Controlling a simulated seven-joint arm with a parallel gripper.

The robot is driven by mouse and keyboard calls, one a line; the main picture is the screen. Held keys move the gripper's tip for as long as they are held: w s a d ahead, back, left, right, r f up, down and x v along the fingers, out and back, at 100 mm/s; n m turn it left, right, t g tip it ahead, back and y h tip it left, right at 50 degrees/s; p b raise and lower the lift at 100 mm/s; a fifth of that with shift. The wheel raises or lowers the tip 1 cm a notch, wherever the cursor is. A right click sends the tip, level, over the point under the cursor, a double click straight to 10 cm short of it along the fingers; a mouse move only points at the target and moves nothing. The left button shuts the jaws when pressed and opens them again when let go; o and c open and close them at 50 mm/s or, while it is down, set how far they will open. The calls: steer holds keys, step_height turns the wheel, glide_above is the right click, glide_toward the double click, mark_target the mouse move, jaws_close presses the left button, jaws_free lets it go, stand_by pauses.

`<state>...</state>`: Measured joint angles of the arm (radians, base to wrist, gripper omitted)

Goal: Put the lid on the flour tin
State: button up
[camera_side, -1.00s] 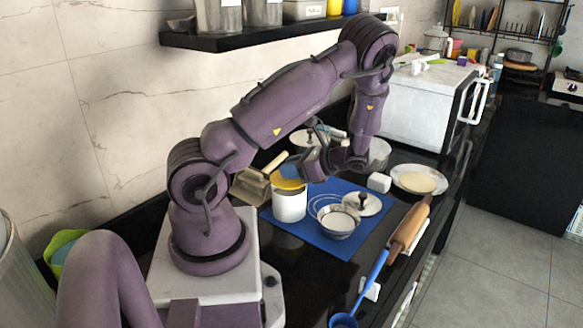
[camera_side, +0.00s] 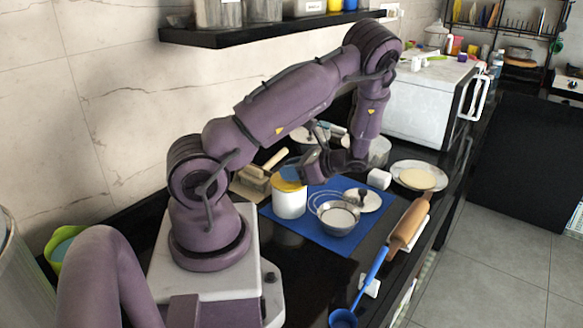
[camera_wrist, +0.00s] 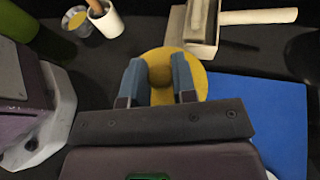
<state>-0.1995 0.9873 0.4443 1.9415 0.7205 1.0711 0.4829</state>
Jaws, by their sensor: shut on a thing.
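The white flour tin (camera_side: 289,206) stands on the left part of the blue mat in the side view. The yellow lid (camera_side: 286,187) lies flat at the tin's mouth, and I cannot tell if it is fully seated. My gripper (camera_side: 291,173) is above it with its blue fingers pointing down. In the wrist view my gripper (camera_wrist: 159,73) is shut on the lid's round brown knob. The yellow disc of the lid (camera_wrist: 203,82) spreads around the fingers and hides the tin below.
The blue mat (camera_side: 325,248) also bears a metal pan (camera_side: 338,222) and a small metal lid (camera_side: 370,201). A wooden box with a handle (camera_side: 250,185) stands close behind the tin. A rolling pin (camera_side: 408,225) and blue ladle (camera_side: 372,268) lie near the counter's front edge.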

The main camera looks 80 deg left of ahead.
steer(key=shift+f, duration=0.3)
steer(key=o, duration=1)
steer(key=shift+c, duration=0.2)
steer(key=v, duration=1.3)
steer(key=s+d+r+n+t+h, duration=0.1)
steer(key=d+r+n+t+h, duration=0.55)
steer(key=d, duration=0.65)
steer(key=s+d+r+t, duration=0.3)
steer(key=d+r+t, duration=0.1)
steer(key=r+t, duration=0.1)
steer(key=s+d+r+t, duration=0.3)
steer(key=d+r+t, duration=0.2)
steer(key=r, duration=0.3)
steer(key=shift+s+r+t, duration=0.3)
steer(key=shift+t, duration=0.05)
